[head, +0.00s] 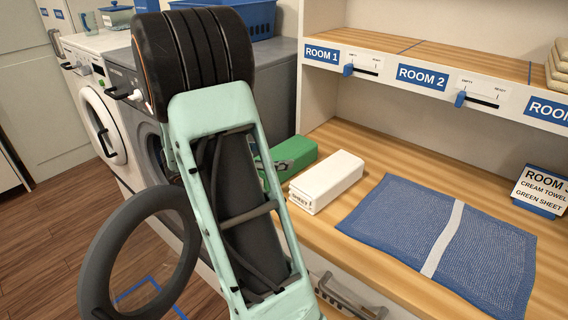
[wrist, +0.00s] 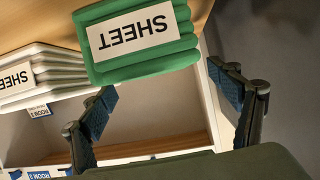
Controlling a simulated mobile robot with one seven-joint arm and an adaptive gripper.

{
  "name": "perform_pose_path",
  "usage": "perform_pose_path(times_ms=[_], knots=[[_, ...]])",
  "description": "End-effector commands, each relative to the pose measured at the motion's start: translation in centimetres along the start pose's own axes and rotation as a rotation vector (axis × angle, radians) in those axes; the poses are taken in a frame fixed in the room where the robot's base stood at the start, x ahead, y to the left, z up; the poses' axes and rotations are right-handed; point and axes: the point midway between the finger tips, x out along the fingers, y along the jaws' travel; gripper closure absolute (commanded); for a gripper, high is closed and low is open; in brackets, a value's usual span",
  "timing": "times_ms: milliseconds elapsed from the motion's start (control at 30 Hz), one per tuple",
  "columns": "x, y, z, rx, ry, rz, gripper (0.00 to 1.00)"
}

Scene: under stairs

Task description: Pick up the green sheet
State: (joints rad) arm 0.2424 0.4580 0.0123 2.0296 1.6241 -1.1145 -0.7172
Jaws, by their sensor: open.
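The green sheet (head: 301,154) is a folded stack lying on the wooden counter, left of a white folded sheet (head: 328,180). My arm hides its left part in the head view. In the wrist view, the green sheet (wrist: 140,62) shows its end with a white "SHEET" label, upside down. My gripper (wrist: 162,79) is open, its two dark padded fingers spread apart, with nothing between the pads. The green sheet is just ahead of the fingers, nearer the left one; I cannot tell if they touch. In the head view most of the gripper is hidden behind my arm.
The white sheet (wrist: 40,78) sits close beside the green one. A blue mat (head: 400,222) with a pale stripe covers the counter's middle. A room card (head: 541,191) stands at right. A labelled shelf (head: 445,81) overhangs the back. Washing machines (head: 101,115) stand at left.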

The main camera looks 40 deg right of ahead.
Motion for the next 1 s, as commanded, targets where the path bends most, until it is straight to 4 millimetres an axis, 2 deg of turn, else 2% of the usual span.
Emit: perform_pose_path(times_ms=[167, 433, 700, 1000], knots=[[1.4, 0.1, 0.3, -0.001, 0.001, 0.001, 0.17], [5.2, 0.4, 0.9, -0.001, 0.001, 0.001, 0.17], [5.7, 0.3, 0.7, -0.001, 0.001, -0.002, 0.17], [5.6, 0.3, 0.7, -0.001, 0.001, -0.002, 0.5]])
